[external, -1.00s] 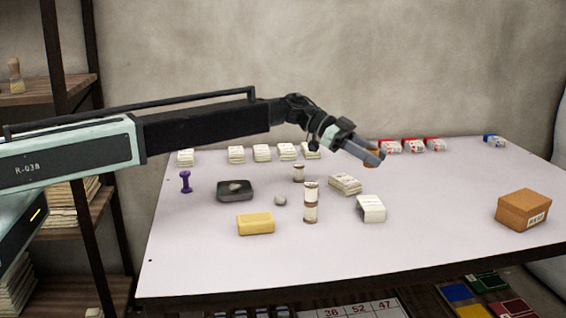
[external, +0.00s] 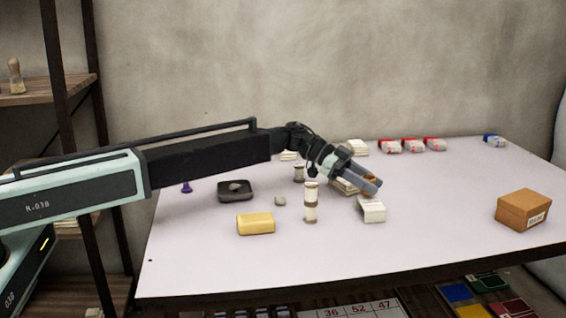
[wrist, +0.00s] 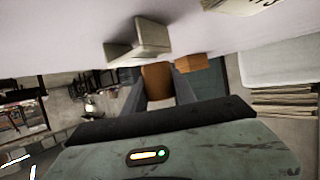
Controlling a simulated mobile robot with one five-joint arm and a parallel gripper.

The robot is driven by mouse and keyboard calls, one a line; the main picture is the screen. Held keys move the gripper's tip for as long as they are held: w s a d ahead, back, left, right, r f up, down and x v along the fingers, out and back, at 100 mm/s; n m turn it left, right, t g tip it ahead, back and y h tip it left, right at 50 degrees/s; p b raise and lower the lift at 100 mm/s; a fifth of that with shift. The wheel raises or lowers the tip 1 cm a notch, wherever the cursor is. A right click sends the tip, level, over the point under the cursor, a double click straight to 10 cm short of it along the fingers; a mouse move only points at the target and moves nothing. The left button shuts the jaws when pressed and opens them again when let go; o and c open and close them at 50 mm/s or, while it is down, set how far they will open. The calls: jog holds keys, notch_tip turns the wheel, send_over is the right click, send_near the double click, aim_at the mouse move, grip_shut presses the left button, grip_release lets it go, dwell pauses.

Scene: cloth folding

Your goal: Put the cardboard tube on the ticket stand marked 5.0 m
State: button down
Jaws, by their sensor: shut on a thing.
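My gripper (external: 368,187) is shut on an orange-brown piece (wrist: 157,82), which looks like the cardboard tube. In the external view only a little of the tube (external: 370,179) shows by the fingers. A small white block (external: 371,211), which may be a ticket stand, stands on the table just in front of and below my fingertips. In the wrist view a pale wedge-shaped block (wrist: 150,38) is near the fingers. Another pale piece with dark marks (wrist: 235,4) is cut off at the top right. I cannot read 5.0 m on anything.
A brown cardboard box (external: 523,210) sits at the right. A banded upright cylinder (external: 311,203), yellow block (external: 255,223), grey lump (external: 280,201) and dark dish (external: 236,191) stand to the left. Red-and-white packs (external: 412,145) line the back. The table (external: 440,220) is clear at centre right.

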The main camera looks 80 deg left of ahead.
jog(key=shift+f, duration=0.8)
jog(key=shift+r, duration=0.25)
jog(key=shift+f, duration=0.25)
jog(key=c, duration=1)
grip_release()
jog(key=shift+r, duration=0.1)
jog(key=shift+r, duration=0.1)
jog(key=shift+s+a+r+p, duration=0.15)
jog(key=shift+s+r+p, duration=0.1)
jog(key=shift+p, duration=0.1)
jog(key=p+v, duration=0.4)
jog(key=v, duration=0.7)
jog(key=shift+s+a, duration=0.1)
jog(key=shift+a, duration=0.15)
